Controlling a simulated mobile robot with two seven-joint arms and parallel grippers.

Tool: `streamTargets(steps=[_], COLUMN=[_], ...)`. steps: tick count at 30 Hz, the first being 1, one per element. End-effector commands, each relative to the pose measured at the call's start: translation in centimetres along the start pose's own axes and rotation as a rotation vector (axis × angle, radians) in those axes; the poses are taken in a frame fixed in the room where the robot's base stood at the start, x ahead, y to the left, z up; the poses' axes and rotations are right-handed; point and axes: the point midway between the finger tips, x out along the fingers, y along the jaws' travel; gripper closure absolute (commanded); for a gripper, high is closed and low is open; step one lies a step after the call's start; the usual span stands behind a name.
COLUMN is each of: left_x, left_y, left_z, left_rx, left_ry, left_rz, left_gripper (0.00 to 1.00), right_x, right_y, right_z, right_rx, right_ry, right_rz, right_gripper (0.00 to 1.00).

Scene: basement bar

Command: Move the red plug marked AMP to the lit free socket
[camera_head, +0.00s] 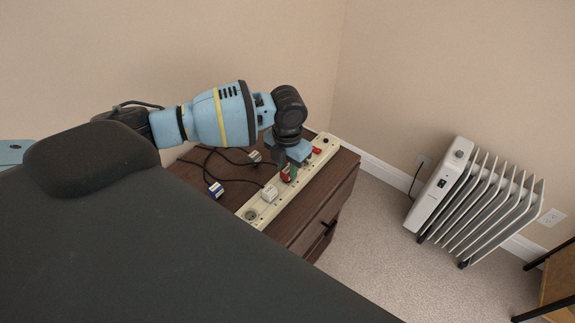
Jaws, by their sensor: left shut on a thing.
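A cream power strip (309,178) lies slantwise on a dark wood cabinet. My left gripper (291,167) points down over its middle and is shut on the red plug (285,175), which is mostly hidden by the fingers. I cannot read the AMP mark, nor tell whether the plug sits in the strip or just above it. A white plug (269,193) stands in the strip nearer the front. A round socket (251,215) at the near end looks empty; I cannot tell whether it is lit. A red part (317,150) shows near the far end. My right gripper is not in view.
On the cabinet top (190,206) lie a blue and white plug (215,189), a pale plug (255,157) and black cables (225,152). Walls stand behind. A white oil heater (470,205) stands on the carpet at right, beside open floor.

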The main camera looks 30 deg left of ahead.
Motion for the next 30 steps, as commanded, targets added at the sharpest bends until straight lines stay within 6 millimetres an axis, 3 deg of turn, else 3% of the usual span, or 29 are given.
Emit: streamTargets(steps=[30], left_x=[0.53], left_y=[0.00], left_z=[0.02], left_rx=[0.000], left_ry=[-0.001], left_rz=[0.000], left_gripper=[0.96], right_x=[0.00], right_y=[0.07], right_z=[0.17], right_rx=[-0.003], right_ry=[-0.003], right_rz=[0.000], right_gripper=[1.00])
